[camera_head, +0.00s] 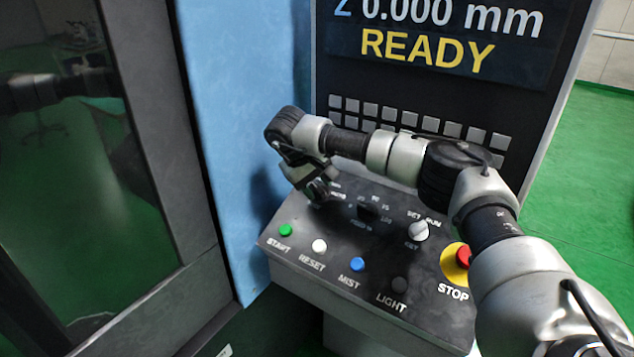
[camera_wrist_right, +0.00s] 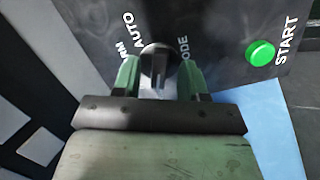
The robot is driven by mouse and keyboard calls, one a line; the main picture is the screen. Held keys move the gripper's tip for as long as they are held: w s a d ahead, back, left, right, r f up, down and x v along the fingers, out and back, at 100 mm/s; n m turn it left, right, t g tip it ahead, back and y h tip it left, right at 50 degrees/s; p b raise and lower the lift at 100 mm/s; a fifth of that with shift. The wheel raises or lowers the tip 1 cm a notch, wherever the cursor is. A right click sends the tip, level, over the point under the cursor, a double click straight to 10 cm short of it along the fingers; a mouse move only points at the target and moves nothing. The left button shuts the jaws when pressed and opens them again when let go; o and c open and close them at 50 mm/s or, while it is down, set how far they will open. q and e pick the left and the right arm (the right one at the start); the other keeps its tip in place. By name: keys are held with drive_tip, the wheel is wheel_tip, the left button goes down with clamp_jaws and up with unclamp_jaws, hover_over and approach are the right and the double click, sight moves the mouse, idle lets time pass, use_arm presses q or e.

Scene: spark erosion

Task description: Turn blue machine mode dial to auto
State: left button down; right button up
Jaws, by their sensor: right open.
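The mode dial (camera_wrist_right: 158,62) is a round dark knob with a raised ridge, seen in the right wrist view beside the words AUTO (camera_wrist_right: 134,32) and a partly covered MODE. Its ridge runs roughly up and down in that picture; I cannot tell which setting it marks. My right gripper (camera_wrist_right: 159,72) is open, its two green fingers on either side of the knob. I cannot tell whether they touch it. In the head view my right gripper (camera_head: 319,190) is at the panel's back left corner and covers the dial. My left gripper is out of view.
The control panel (camera_head: 300,262) has START (camera_head: 285,230), RESET (camera_head: 319,245), MIST (camera_head: 357,264) and LIGHT (camera_head: 400,284) buttons, a red STOP button (camera_head: 464,257), a black knob (camera_head: 368,211) and a silver switch (camera_head: 418,231). The screen (camera_head: 440,40) above reads READY.

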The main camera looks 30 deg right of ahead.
drive_tip(key=shift+s+d+f, duration=0.15)
drive_tip(key=shift+d+f, duration=0.05)
drive_tip(key=shift+f, duration=0.25)
drive_tip(key=shift+c, duration=1.3)
clamp_jaws()
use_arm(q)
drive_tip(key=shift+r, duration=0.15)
